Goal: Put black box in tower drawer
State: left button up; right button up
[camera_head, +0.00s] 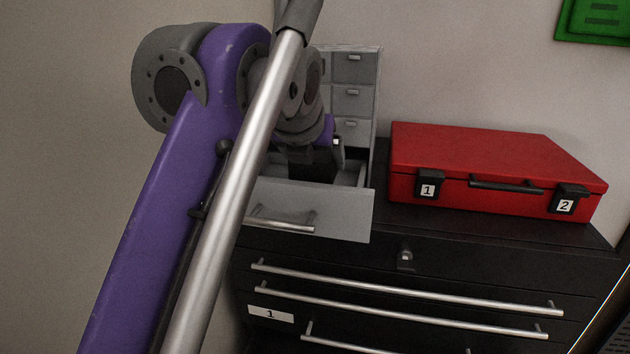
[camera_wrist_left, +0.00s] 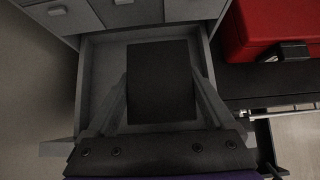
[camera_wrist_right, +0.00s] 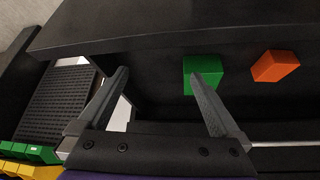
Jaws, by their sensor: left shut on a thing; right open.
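The grey tower (camera_head: 352,98) stands on a black cabinet, and its large bottom drawer (camera_head: 345,212) is pulled open. My left gripper (camera_wrist_left: 160,88) is shut on the black box (camera_wrist_left: 160,65), with one finger on each side. In the left wrist view the box is over the open drawer (camera_wrist_left: 88,75), within its side walls; whether it touches the drawer floor I cannot tell. In the head view my left arm hides much of the tower and drawer. My right gripper (camera_wrist_right: 160,76) is open, with nothing between its fingers, and shows only in its own wrist view.
A red case (camera_head: 490,165) lies on the black cabinet (camera_head: 400,262) right of the tower. The right wrist view shows a green block (camera_wrist_right: 203,72) and an orange block (camera_wrist_right: 275,66) on a dark surface, with a dark ribbed panel (camera_wrist_right: 57,102) to the left.

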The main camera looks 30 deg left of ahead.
pick_arm(q)
jog(key=f, duration=0.1)
jog(key=w+f, duration=0.1)
jog(key=f, duration=0.1)
jog(key=shift+f+b, duration=0.3)
pick_arm(e)
jog(key=shift+w+f, duration=0.1)
jog(key=shift+f, duration=0.45)
pick_arm(q)
jog(key=shift+s, duration=0.3)
pick_arm(e)
jog(key=shift+s+r, duration=0.1)
jog(key=shift+s, duration=0.1)
pick_arm(q)
jog(key=o, duration=1.6)
jog(key=shift+w+f, duration=0.15)
jog(key=shift+w, duration=0.1)
jog(key=shift+c, duration=0.2)
pick_arm(e)
jog(key=shift+w, duration=0.1)
pick_arm(q)
jog(key=shift+s, duration=0.15)
jog(key=shift+r, duration=0.2)
